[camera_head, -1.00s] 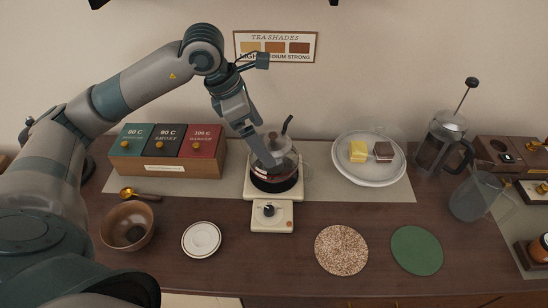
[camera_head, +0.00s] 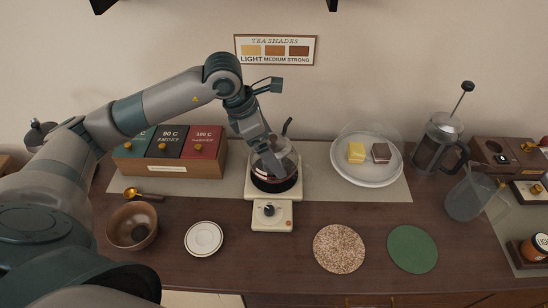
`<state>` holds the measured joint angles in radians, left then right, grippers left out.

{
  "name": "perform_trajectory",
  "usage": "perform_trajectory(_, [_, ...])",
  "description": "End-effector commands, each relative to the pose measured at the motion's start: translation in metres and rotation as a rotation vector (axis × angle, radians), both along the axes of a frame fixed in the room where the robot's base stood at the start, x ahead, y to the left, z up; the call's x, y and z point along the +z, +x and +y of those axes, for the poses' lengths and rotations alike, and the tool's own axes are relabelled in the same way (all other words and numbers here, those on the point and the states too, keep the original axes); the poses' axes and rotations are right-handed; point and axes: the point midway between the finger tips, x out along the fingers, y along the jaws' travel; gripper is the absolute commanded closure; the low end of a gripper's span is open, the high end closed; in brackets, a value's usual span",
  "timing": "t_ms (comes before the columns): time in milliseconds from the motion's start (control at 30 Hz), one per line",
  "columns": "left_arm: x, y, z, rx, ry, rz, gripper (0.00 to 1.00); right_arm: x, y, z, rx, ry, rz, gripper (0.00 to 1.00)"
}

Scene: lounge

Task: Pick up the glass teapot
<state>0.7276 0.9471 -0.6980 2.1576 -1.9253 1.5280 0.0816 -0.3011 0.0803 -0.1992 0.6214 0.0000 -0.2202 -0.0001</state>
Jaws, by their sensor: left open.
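The glass teapot (camera_head: 275,184) stands on a cream warmer with a black knob (camera_head: 270,216) in the middle of the counter. It holds dark tea, and its dark handle or spout (camera_head: 287,126) sticks up at the back. My left gripper (camera_head: 273,168) comes in from the upper left and points down at the teapot. Its fingertips overlap the teapot's upper part in the picture; I cannot tell whether they touch it. The gripper is open, and the near finger hides part of the glass. My right gripper is not in view.
A tea box (camera_head: 168,168) stands left of the teapot. A glass-covered plate (camera_head: 368,176) with two cakes is to its right. A wooden bowl (camera_head: 132,238), saucer (camera_head: 203,239), cork mat (camera_head: 339,248) and green mat (camera_head: 412,249) lie in front. A French press (camera_head: 437,148) and glass jug (camera_head: 472,196) stand right.

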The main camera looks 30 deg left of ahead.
Motion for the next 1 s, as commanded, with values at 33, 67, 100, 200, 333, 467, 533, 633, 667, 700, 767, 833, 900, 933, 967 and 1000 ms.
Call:
perform_trajectory(33, [-0.0003,0.0001,-0.0001,0.0,0.0,0.0,0.0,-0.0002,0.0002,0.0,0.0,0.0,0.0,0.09])
perform_trajectory(67, [-0.0003,0.0001,-0.0001,0.0,0.0,0.0,0.0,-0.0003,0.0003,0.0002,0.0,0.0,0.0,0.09])
perform_trajectory(100, [-0.0003,0.0,0.0,0.0,0.0,0.0,0.0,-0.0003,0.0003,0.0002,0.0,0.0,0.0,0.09])
perform_trajectory(200, [-0.0002,0.0,-0.0001,0.0,0.0,0.0,0.0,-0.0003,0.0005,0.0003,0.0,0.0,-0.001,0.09])
perform_trajectory(333, [-0.0001,0.0,0.0,0.0,0.0,0.0,0.0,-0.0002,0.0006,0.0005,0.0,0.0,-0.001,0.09])
perform_trajectory(467, [0.0,0.0,0.0,0.0,0.0,0.0,0.14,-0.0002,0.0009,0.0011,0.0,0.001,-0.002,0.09])
perform_trajectory(533, [0.0,0.0,0.0,0.0,0.0,0.0,0.31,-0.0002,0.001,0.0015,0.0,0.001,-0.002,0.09])
perform_trajectory(633, [0.0012,0.0006,-0.0001,0.0,-0.002,-0.003,0.45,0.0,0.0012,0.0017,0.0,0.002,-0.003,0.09])
perform_trajectory(667, [0.0013,0.0006,-0.0001,0.0,-0.002,-0.003,0.45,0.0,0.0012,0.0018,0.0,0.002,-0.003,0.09])
perform_trajectory(700, [0.0012,0.0005,0.0,0.0,-0.002,-0.003,0.45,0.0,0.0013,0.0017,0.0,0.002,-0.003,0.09])
perform_trajectory(767, [0.0013,0.0006,-0.0001,0.0,-0.002,-0.003,0.45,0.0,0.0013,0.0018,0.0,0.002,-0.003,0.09])
perform_trajectory(833, [0.0014,0.0006,0.0,0.0,-0.002,-0.003,0.45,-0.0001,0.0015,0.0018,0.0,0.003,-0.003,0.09])
perform_trajectory(900, [0.0019,0.0007,0.0,0.001,-0.001,-0.003,0.45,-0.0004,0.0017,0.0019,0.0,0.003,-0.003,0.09])
perform_trajectory(933, [0.0025,0.0008,0.0,0.001,-0.001,-0.003,0.45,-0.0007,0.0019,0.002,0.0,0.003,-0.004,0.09])
perform_trajectory(967, [0.0031,0.0009,-0.0001,0.0,-0.001,-0.004,0.45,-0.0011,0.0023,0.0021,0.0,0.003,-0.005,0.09])
perform_trajectory(1000, [0.0042,0.001,-0.0001,0.0,-0.002,-0.004,0.45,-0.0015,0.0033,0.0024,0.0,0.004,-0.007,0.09])
